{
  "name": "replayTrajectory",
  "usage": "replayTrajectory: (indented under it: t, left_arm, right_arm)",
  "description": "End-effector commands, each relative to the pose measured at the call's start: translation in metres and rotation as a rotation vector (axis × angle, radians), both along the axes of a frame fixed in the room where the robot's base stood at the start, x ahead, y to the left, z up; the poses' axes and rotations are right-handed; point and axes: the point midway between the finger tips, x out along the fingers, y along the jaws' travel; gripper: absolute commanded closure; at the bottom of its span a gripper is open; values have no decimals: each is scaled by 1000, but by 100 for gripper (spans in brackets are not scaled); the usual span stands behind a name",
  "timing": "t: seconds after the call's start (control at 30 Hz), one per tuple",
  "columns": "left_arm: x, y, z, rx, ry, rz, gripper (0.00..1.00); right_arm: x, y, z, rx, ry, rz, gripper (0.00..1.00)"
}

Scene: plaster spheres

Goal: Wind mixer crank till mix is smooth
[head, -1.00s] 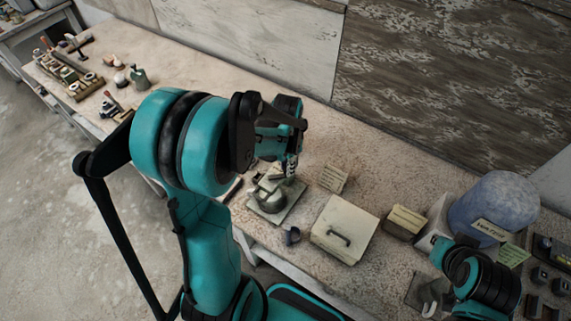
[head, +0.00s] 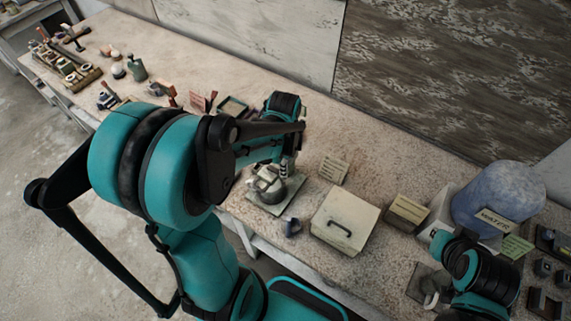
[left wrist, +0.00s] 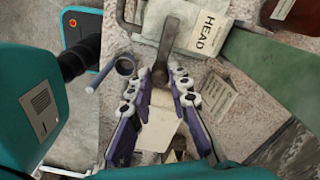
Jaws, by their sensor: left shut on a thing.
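In the left wrist view my left gripper (left wrist: 161,76) is shut on the end of a dark grey bar, which looks like the mixer's crank (left wrist: 172,40). The mix inside the bowl cannot be made out. My right arm comes in at the lower right of the head view; whether its gripper is open or shut cannot be told.
A pale box (head: 328,213) with a dark handle stands right of the mixer, with a small dark cup (head: 292,228) in front. Label cards (head: 333,169) stand behind. A large blue-grey rounded mass (head: 500,190) is at the right. Tools (head: 75,70) lie at the far left.

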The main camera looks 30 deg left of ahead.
Motion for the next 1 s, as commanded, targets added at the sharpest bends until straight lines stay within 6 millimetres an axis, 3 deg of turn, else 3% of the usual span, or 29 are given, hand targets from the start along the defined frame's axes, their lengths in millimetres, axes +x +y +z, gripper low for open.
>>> replayTrajectory:
  t: [0.57, 0.6, 0.67, 1.0]
  left_arm:
    - [-2, 1, 0, 2, 1, -31, 100]
    - [-2, 1, 0, 2, 1, -31, 74]
    - [-2, 1, 0, 2, 1, -31, 61]
    - [-2, 1, 2, 1, 0, -31, 61]
  right_arm:
    - [0, 0, 0, 0, 0, 0, 100]
    - [0, 0, 0, 0, 0, 0, 100]
    - [0, 0, 0, 0, 0, 0, 100]
    - [0, 0, -1, 0, 0, 0, 100]
